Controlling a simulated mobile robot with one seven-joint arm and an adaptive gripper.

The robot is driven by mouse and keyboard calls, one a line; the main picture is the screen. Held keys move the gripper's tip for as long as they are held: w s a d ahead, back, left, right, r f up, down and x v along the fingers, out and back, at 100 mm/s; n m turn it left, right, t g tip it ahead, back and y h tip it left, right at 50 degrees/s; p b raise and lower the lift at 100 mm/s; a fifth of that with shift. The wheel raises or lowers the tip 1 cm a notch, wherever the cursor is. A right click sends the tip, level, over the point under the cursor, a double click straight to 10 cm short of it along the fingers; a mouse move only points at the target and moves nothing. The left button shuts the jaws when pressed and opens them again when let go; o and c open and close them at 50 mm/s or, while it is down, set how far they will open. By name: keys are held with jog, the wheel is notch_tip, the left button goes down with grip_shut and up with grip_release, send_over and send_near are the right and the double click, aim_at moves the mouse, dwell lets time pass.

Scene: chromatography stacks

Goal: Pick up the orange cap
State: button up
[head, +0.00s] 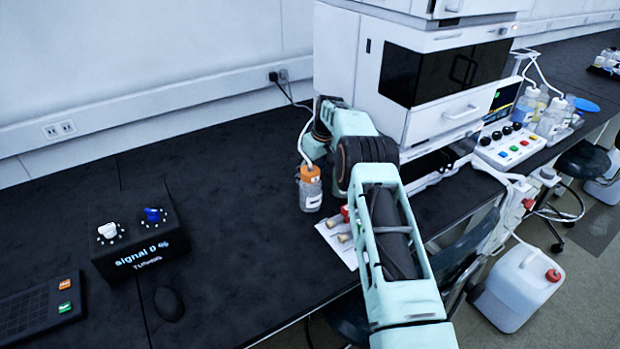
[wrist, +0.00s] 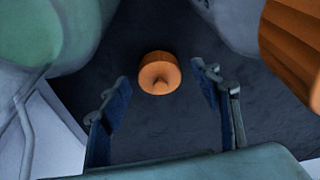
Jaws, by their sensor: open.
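A small round orange cap (wrist: 159,73) with a raised nub lies on the dark bench in the wrist view. It sits between and beyond the two fingers of my gripper (wrist: 162,82), which are spread apart with nothing between them. The cap looks apart from both fingers. In the head view I cannot make this cap out, and my fingers are not clearly visible behind my arm. A larger ridged orange lid (wrist: 292,48) shows at the right edge of the wrist view.
A clear bottle (head: 310,195) with an orange top stands left of my arm. A white sheet (head: 338,240) with small fittings lies in front. The white instrument stack (head: 425,90) rises behind my arm. A black control box (head: 140,243) stands left; the bench between is clear.

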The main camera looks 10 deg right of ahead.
jog(key=shift+c, duration=0.5)
jog(key=c, duration=0.9)
